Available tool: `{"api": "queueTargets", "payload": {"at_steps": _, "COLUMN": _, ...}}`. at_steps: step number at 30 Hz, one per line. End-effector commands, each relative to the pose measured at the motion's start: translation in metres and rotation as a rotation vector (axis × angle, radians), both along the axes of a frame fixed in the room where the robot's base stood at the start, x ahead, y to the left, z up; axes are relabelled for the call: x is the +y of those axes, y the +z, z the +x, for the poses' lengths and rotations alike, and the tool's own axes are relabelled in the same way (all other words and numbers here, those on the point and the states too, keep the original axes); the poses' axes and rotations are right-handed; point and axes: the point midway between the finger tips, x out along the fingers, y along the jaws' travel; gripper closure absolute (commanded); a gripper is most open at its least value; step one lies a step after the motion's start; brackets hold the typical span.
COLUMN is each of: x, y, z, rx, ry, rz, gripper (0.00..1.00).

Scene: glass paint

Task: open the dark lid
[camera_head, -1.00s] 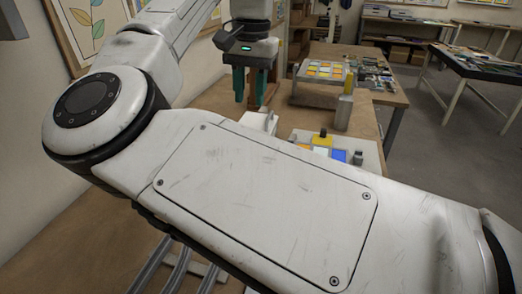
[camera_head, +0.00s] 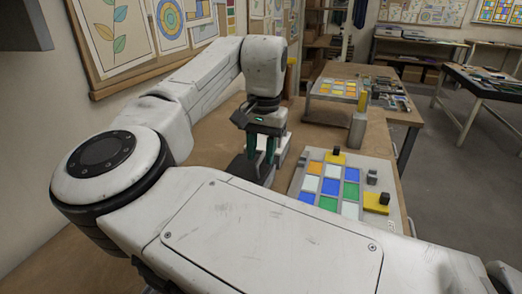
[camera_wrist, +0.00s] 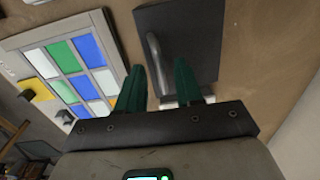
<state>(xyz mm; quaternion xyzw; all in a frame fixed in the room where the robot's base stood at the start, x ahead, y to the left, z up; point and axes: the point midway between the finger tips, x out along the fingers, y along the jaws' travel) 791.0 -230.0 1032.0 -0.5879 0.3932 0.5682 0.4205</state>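The dark lid (camera_wrist: 203,30) is a flat, dark grey panel with a grey bar handle (camera_wrist: 155,48) in the wrist view. In the head view the dark lid (camera_head: 250,168) lies on the bench, partly hidden by my gripper and arm. My gripper (camera_head: 262,160) points down over it. In the wrist view my gripper (camera_wrist: 159,66) has its two green fingers apart, one on each side of the handle's near end. I cannot tell whether either finger touches the handle.
A pale panel (camera_head: 297,180) of blue, green, white and orange squares lies right of the lid, with yellow blocks (camera_head: 377,203) at its edge. A grey post with a yellow top (camera_head: 358,125) stands behind it. Bare wooden bench (camera_head: 215,130) shows left of the gripper.

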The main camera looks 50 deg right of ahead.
Motion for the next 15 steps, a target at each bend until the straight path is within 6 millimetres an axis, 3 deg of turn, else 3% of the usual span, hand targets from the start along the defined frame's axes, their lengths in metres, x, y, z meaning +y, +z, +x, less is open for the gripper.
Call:
{"api": "queueTargets", "payload": {"at_steps": 6, "x": 0.0, "y": 0.0, "z": 0.0, "rx": 0.0, "ry": 0.0, "rz": 0.0, "gripper": 0.66}}
{"api": "queueTargets", "payload": {"at_steps": 15, "x": 0.0, "y": 0.0002, "z": 0.0, "rx": 0.0, "ry": 0.0, "rz": 0.0, "gripper": 0.95}}
